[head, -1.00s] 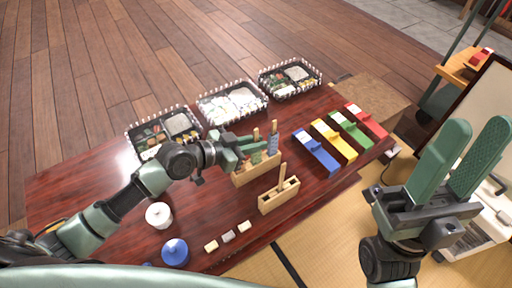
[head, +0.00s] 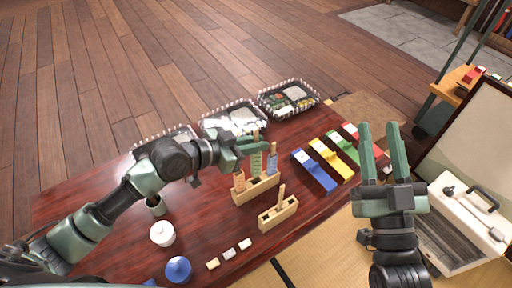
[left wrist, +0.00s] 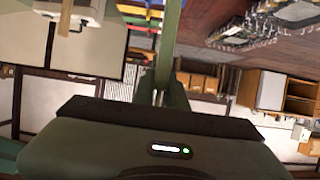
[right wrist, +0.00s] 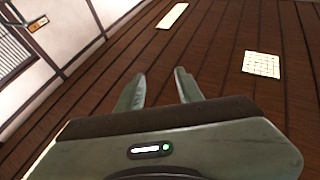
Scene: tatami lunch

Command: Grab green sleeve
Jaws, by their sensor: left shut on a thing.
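A green patterned sleeve (head: 256,166) stands upright in the middle of the light wooden holder (head: 258,191). An orange sleeve (head: 239,181) is on its left and a blue sleeve (head: 272,164) on its right. My left gripper (head: 252,146) is shut on the upper part of the green sleeve, with a stick end showing just above the fingers. The left fingers (left wrist: 168,50) look pressed together in the left wrist view, and the sleeve is hidden there. My right gripper (head: 382,150) is open and empty, raised at the right; its parted fingers also show in the right wrist view (right wrist: 158,88).
A second wooden holder (head: 277,213) with one stick stands in front. Blue, yellow, green and red boxes (head: 315,171) lie to the right. Bento trays (head: 289,98) line the back. A white pot (head: 162,233), blue item (head: 178,268) and small blocks (head: 229,254) are at front left.

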